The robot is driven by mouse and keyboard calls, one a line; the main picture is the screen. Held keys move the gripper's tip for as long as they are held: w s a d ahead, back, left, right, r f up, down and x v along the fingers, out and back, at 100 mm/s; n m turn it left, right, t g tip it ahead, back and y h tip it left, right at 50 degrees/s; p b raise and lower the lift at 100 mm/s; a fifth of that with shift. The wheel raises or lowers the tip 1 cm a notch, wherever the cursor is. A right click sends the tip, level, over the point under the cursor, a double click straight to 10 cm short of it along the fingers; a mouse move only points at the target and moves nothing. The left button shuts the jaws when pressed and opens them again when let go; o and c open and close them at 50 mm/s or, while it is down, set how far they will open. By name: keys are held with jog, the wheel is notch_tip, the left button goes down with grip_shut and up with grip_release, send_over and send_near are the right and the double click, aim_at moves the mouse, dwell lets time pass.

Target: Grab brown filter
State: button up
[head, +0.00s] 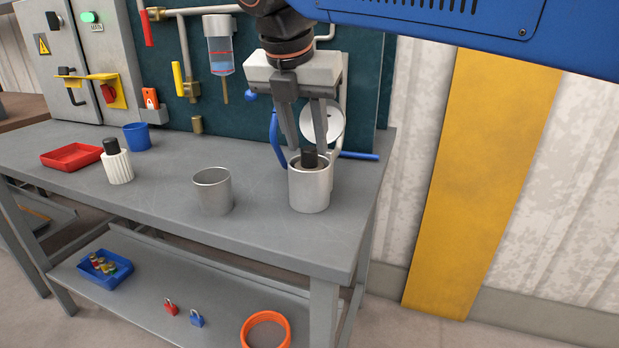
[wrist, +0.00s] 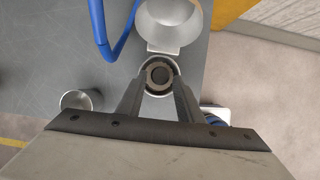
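A filter (head: 310,160) with a black top stands inside a metal cup (head: 310,190) at the right end of the bench. Its body is mostly hidden by the cup wall, so its colour is hard to tell; from above, its ring (wrist: 159,74) looks brownish grey. My gripper (head: 307,147) points down over this cup, its fingers apart on either side of the filter's top. The wrist view shows the filter between the fingertips; I cannot tell whether they touch it. A white pleated filter (head: 118,168) with a black top stands at the left of the bench.
An empty metal cup (head: 212,191) stands left of my gripper. A red tray (head: 71,157) and blue cup (head: 137,136) are farther left. A white round fitting (head: 332,120) and blue handle (head: 274,135) are close behind my fingers. The bench front is clear.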

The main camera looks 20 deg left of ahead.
jog(key=shift+x, duration=1.2)
grip_shut()
jog(key=shift+r, duration=0.1)
